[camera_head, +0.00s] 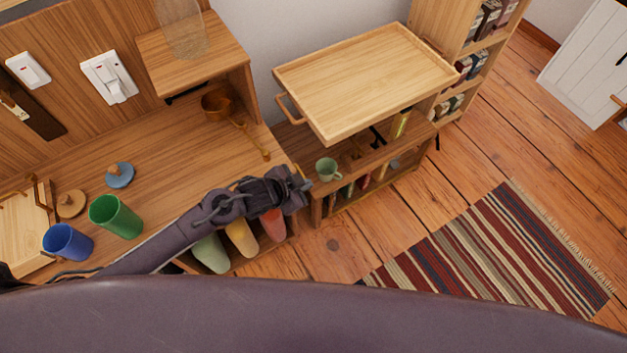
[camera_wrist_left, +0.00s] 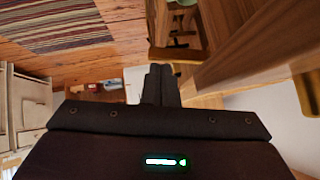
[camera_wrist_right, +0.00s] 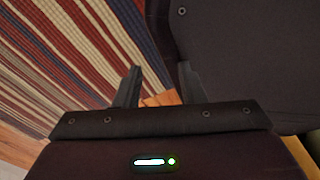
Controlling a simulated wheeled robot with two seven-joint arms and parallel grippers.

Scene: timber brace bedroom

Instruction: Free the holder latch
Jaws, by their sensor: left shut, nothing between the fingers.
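No part is clearly recognisable as the holder latch. A small dark piece (camera_head: 183,98) shows under the wooden wall box (camera_head: 195,52), and another dark piece (camera_head: 377,136) shows under the raised wooden tray (camera_head: 365,75); I cannot tell if either is the latch. My left gripper (camera_head: 303,186) is shut and empty, just left of the green mug (camera_head: 327,169) in the head view. Its closed fingers show in the left wrist view (camera_wrist_left: 161,86), beside a wooden edge (camera_wrist_left: 240,65). My right gripper (camera_wrist_right: 162,78) is open and empty; it is outside the head view.
A blue cup (camera_head: 67,243), green cup (camera_head: 116,217) and brown ladle (camera_head: 217,103) are on the wooden counter (camera_head: 165,140). Coloured bins sit below my left arm. A low shelf (camera_head: 410,152) stands under the tray. A striped rug (camera_head: 500,255) lies on the floor at right.

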